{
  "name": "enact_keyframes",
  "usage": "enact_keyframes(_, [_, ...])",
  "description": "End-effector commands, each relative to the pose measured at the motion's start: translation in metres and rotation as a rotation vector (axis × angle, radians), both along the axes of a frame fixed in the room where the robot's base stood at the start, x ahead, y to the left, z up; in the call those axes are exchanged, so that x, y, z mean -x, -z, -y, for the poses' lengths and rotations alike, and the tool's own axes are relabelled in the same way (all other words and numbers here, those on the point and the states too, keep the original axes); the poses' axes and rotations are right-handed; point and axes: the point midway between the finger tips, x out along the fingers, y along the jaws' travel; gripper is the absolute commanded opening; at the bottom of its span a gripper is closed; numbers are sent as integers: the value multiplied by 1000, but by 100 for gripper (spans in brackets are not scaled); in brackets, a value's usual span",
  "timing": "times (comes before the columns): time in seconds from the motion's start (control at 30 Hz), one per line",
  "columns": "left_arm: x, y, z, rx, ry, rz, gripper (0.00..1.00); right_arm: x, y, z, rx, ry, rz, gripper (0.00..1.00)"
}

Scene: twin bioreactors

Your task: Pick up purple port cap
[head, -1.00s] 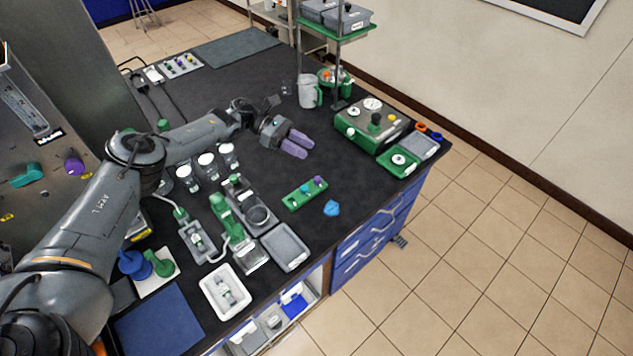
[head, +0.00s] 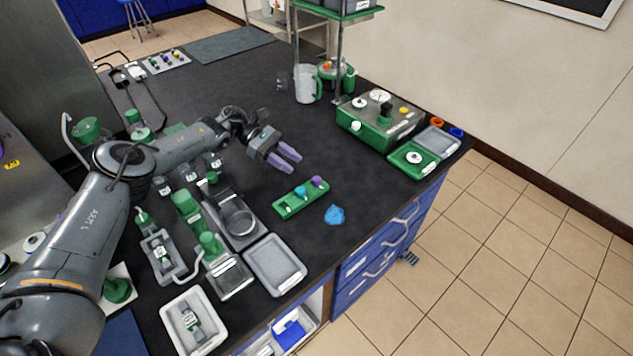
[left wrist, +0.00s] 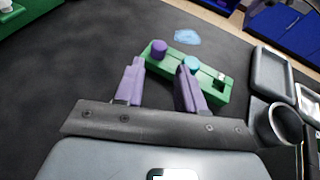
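The purple port cap (head: 317,181) sits at the right end of a green rack (head: 290,204) on the bench; it also shows in the left wrist view (left wrist: 158,49) at the rack's left end. A light-blue cap (head: 300,191) sits beside it in the rack. My left gripper (head: 291,158), with purple fingers, is open and empty above the bench, just behind the rack in the head view. In the left wrist view its two fingers (left wrist: 160,80) stand apart, with the purple cap beyond them and not between them. My right gripper is not in view.
A crumpled blue item (head: 335,215) lies near the bench edge beside the rack. A grey tray (head: 275,264) and green-topped devices stand to the left. A green instrument box (head: 378,124) stands at the back right. Bench between rack and box is clear.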

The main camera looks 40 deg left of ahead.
Motion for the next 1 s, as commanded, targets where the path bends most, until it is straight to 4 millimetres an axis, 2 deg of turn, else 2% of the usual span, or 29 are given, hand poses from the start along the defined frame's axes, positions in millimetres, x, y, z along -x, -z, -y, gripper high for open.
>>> enact_keyframes(0.1, [-3,5,12,0,1,0,39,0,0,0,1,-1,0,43])
enact_keyframes(0.37, [-6,11,25,0,0,-1,39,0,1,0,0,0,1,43])
enact_keyframes(0.7, [-15,24,62,1,0,-2,39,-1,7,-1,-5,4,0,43])
enact_keyframes(1.0, [-16,26,65,0,-2,-1,39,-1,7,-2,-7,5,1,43])
